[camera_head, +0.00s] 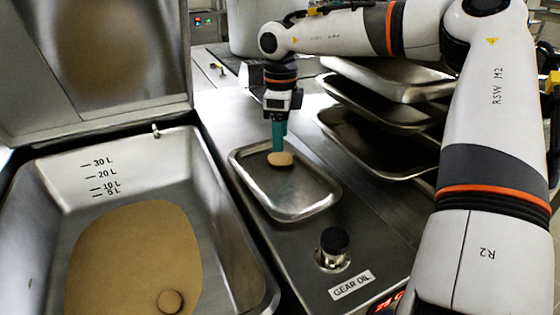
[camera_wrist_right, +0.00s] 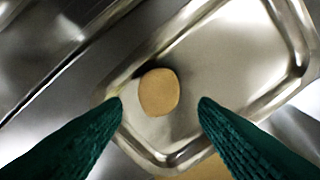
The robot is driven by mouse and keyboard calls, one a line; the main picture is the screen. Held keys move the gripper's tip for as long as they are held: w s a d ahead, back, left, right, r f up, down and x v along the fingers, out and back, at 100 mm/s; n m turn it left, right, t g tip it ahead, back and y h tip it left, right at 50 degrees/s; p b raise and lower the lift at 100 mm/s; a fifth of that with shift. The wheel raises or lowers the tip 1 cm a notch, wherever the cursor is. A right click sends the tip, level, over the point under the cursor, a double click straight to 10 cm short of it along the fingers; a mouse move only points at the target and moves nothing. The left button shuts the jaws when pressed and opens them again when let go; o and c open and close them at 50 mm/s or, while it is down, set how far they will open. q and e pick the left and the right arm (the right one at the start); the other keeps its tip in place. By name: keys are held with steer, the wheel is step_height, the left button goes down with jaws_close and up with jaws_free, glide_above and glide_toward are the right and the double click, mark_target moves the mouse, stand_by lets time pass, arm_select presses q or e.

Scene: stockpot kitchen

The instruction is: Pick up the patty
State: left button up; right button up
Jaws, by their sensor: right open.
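The patty (camera_head: 281,159) is a small round tan disc lying in the shallow metal tray (camera_head: 312,207), near its far left end. In the right wrist view the patty (camera_wrist_right: 159,92) lies near one end of the tray (camera_wrist_right: 264,108). My right gripper (camera_head: 279,150) points down with teal fingers just above the patty. In the right wrist view its fingers (camera_wrist_right: 162,103) are open, with the patty beyond and between the tips. The patty is not held. My left gripper is not in view.
A large metal basin (camera_head: 228,225) with tan contents and a small round piece (camera_head: 170,301) stands at the left, its lid (camera_head: 120,60) raised. A black knob (camera_head: 334,241) and a GEAR OIL label (camera_head: 351,285) are in front of the tray. Stacked metal pans (camera_head: 370,105) stand behind right.

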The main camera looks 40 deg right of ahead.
mark_target(280, 156)
step_height(280, 156, down, 5)
steer(key=shift+w+f, duration=0.1)
steer(key=c, duration=0.7)
steer(key=shift+c, duration=0.2)
steer(key=shift+r, duration=0.2)
